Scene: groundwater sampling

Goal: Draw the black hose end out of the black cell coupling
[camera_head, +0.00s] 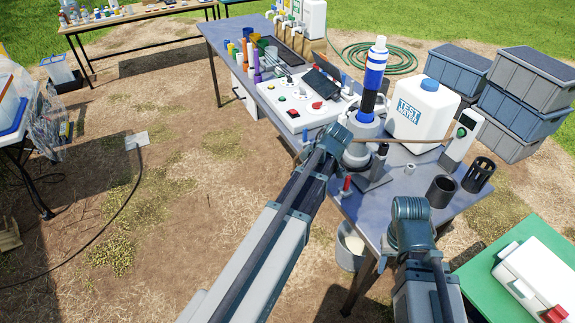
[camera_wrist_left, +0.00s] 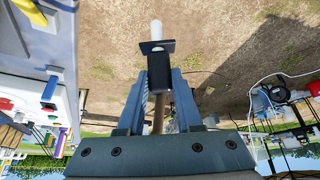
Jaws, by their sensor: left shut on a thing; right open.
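My left gripper shows in the left wrist view (camera_wrist_left: 160,85), shut on a black hose end (camera_wrist_left: 162,66) with a flat collar and a pale tip. The tip stands clear against the ground, and no coupling shows around it there. A brown tube runs back between the fingers. In the head view the left gripper (camera_head: 338,140) is over the table's near edge, its fingers mostly hidden by my arm. I cannot make out the black cell coupling for certain. My right gripper (camera_head: 410,208) is open, low at the table's right front; its fingertips hardly show.
The grey table (camera_head: 410,175) carries a white TEST WATER jug (camera_head: 422,108), a tall blue-and-white cylinder (camera_head: 376,65), a white panel (camera_head: 300,105) and black cups (camera_head: 441,190). A brown hose (camera_head: 415,139) runs to a handheld meter (camera_head: 461,135). Grey crates (camera_head: 510,130) stand right.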

